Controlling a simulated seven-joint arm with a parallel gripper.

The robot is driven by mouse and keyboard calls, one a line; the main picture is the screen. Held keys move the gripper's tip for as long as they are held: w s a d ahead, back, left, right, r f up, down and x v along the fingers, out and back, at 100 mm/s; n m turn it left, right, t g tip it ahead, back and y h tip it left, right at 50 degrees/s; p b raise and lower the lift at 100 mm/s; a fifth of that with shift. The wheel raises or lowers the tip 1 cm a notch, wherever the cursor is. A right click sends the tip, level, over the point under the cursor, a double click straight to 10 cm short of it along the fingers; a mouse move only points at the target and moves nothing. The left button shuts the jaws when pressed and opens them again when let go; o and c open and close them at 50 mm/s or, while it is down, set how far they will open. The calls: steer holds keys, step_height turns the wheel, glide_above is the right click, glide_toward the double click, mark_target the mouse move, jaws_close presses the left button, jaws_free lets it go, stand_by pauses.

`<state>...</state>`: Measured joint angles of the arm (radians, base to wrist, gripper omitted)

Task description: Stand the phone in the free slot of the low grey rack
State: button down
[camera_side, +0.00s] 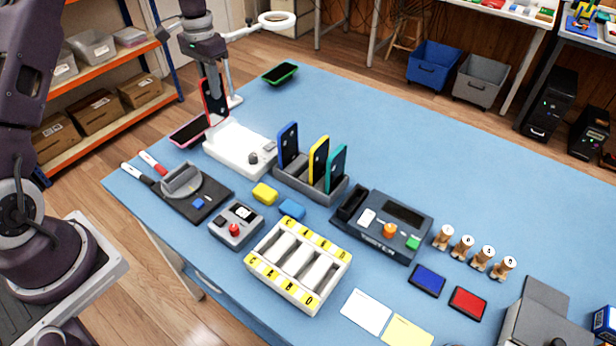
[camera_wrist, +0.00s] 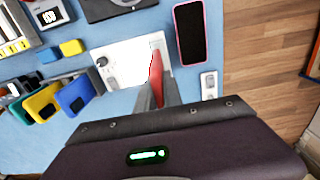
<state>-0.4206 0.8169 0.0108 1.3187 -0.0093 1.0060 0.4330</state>
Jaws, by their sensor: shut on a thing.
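My gripper (camera_side: 213,84) is shut on a red-cased phone (camera_side: 209,102) and holds it upright over the white base (camera_side: 225,158) of a stand. I cannot tell whether the phone's lower edge touches that base. In the wrist view the red phone (camera_wrist: 156,78) shows edge-on between the fingers (camera_wrist: 158,94). The low grey rack (camera_side: 329,197) stands to the right of my gripper in the side view. It holds a blue phone (camera_side: 288,145), a yellow phone (camera_side: 318,160) and a teal phone (camera_side: 337,168), all upright. A wider gap shows between the blue and yellow phones.
A pink-edged phone (camera_side: 188,132) lies beside the white base, and a green-edged phone (camera_side: 280,73) lies farther back. A ring lamp (camera_side: 277,20) rises behind my gripper. Yellow (camera_side: 264,194) and blue (camera_side: 292,209) blocks lie before the rack. The blue table behind the rack is clear.

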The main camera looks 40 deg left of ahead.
stand_by(0.5)
step_height(320, 180, up, 12)
steer(key=shift+f, duration=0.25)
steer(key=w+d, duration=0.3)
steer(key=d, duration=2.3)
step_height(320, 180, down, 14)
steer(key=shift+s+a+f, duration=0.15)
steer(key=shift+s+a, duration=0.1)
steer(key=shift+a, duration=0.1)
steer(key=shift+f, duration=0.35)
steer(key=shift+f, duration=0.65)
